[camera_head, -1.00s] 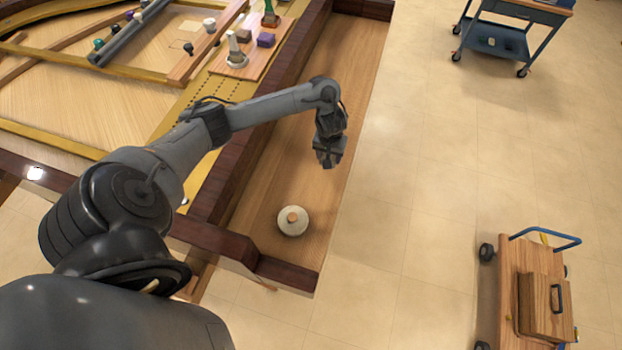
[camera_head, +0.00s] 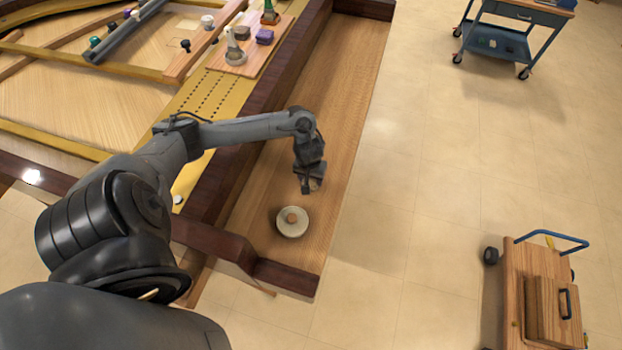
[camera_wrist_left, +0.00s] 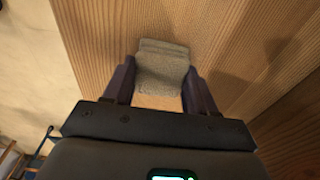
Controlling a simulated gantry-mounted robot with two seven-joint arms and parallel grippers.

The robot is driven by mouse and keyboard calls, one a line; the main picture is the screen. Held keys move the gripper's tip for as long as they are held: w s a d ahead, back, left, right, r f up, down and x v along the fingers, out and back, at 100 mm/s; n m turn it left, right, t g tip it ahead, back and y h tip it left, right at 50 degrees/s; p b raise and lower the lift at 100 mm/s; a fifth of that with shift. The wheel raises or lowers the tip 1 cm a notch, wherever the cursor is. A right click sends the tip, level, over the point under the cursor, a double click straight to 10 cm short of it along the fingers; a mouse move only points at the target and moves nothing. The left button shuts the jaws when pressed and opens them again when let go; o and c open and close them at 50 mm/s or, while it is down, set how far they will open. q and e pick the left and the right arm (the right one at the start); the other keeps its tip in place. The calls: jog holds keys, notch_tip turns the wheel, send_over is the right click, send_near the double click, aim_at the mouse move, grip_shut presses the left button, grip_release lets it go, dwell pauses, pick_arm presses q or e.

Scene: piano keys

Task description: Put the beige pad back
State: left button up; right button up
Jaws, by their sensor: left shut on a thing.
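My left gripper (camera_head: 311,186) is over the bare wooden keybed strip, just above and right of a round whitish disc in the head view. In the left wrist view, its two fingers (camera_wrist_left: 160,92) are shut on the beige pad (camera_wrist_left: 162,62), a small block with a greyish, fabric-like face. The pad's lower end, between the fingers, looks wood-coloured. Wood grain lies behind it; I cannot tell if the pad touches the wood. In the head view the pad is mostly hidden by the gripper. My right gripper is not in view.
The round whitish disc (camera_head: 292,222) with a tan knob lies on the wooden strip (camera_head: 345,75). A small board (camera_head: 228,67) with bottles and blocks sits at the top. Dark rails (camera_head: 235,165) edge the strip. A wooden cart (camera_head: 520,262) and blue trolley (camera_head: 497,42) stand on the floor.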

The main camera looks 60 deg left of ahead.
aim_at(310, 182)
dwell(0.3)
pick_arm(q)
jog(key=o, duration=1)
jog(key=shift+f, duration=0.15)
jog(key=r+p, duration=0.2)
jog(key=r, duration=0.2)
jog(key=r+p, duration=0.2)
jog(key=r, duration=0.2)
jog(key=s+d+r+p, duration=0.1)
jog(key=r+p, duration=0.1)
jog(key=r, duration=0.2)
jog(key=shift+r, duration=0.15)
